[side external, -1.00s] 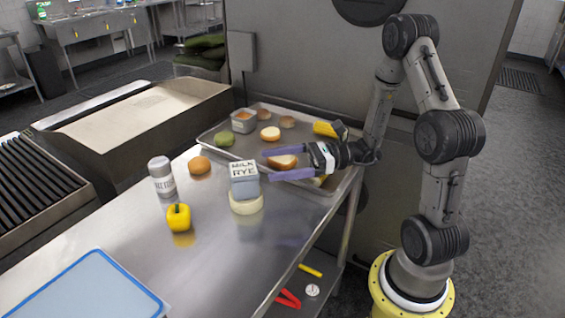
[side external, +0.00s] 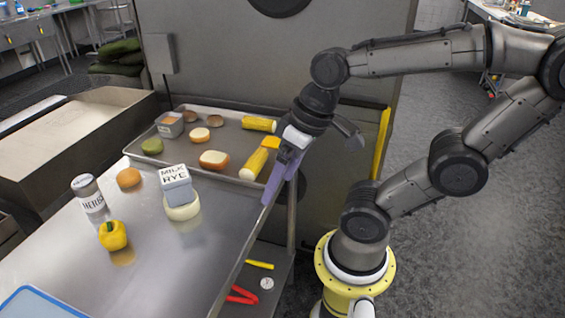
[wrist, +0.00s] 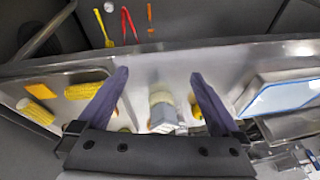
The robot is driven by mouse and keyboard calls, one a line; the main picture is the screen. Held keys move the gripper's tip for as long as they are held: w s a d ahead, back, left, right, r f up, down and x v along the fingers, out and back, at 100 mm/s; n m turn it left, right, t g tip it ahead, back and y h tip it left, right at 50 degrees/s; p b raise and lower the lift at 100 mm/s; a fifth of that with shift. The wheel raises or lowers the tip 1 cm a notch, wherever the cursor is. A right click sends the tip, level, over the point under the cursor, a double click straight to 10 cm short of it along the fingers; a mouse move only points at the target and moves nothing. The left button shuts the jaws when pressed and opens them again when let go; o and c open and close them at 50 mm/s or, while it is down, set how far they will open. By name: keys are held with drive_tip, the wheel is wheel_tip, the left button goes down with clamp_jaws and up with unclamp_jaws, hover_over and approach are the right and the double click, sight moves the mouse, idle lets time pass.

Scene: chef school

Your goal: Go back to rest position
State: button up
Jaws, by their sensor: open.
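My gripper (side external: 281,180) hangs at the right edge of the steel table (side external: 185,245), fingers pointing down, with nothing visible between them in the side view. The wrist view shows its two purple fingers (wrist: 158,95) spread wide apart. In the wrist view the carton (wrist: 163,115) appears between the fingers but farther off, on the table.
A metal tray (side external: 140,150) holds bread pieces, corn (side external: 254,163) and a small container (side external: 170,125). Red tongs (side external: 243,294) lie on the lower shelf. Floor at right is open.

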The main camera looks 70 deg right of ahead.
drive_tip(key=shift+w+d+r+n+t+h, duration=0.1)
drive_tip(key=shift+d+r+n+t+h, duration=0.2)
drive_tip(key=shift+d+r+n+t, duration=0.25)
drive_tip(key=shift+w+d+r+n+t+h, duration=0.1)
drive_tip(key=shift+d+r+n+t+h, duration=0.1)
drive_tip(key=shift+r+n+t+h, duration=0.3)
drive_tip(key=shift+r, duration=0.1)
